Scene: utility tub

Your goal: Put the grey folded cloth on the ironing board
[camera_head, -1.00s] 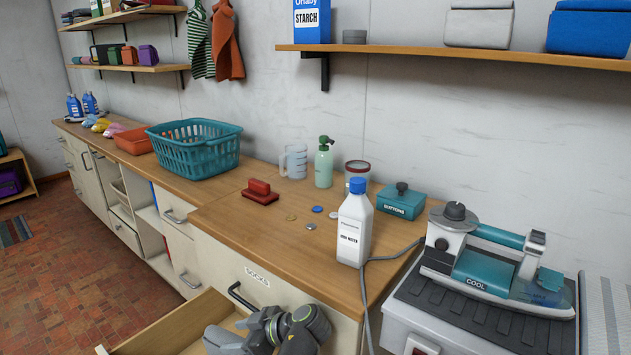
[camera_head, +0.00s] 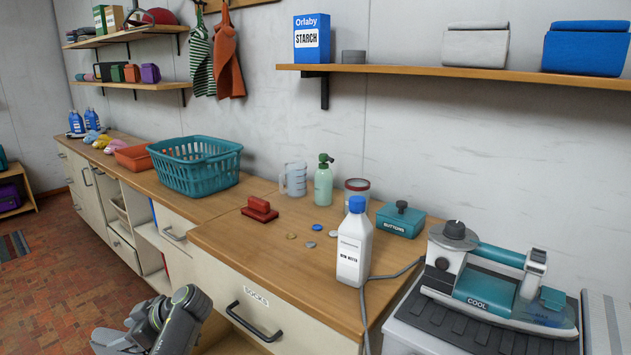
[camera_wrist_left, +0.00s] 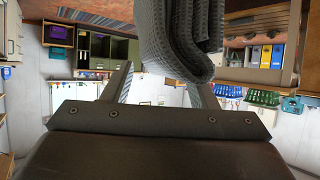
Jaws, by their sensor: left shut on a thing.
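The grey folded cloth (camera_wrist_left: 185,30) fills the upper middle of the left wrist view, its ribbed layers and folded edge close to the camera. My left gripper (camera_wrist_left: 163,78) is shut on it, with a finger on each side. In the head view my left gripper and wrist (camera_head: 165,325) show at the bottom left, in front of the cabinet; the cloth cannot be made out there. A pale striped surface (camera_head: 610,315) at the far right edge may be the ironing board; only a strip of it shows. My right gripper is not in view.
The steam iron (camera_head: 490,285) rests on its base right of the counter, its cord running left. A white bottle (camera_head: 354,245), buttons tin (camera_head: 400,219), red brush (camera_head: 260,209) and teal basket (camera_head: 195,165) stand on the counter (camera_head: 290,270). A wall shelf (camera_head: 450,76) hangs above.

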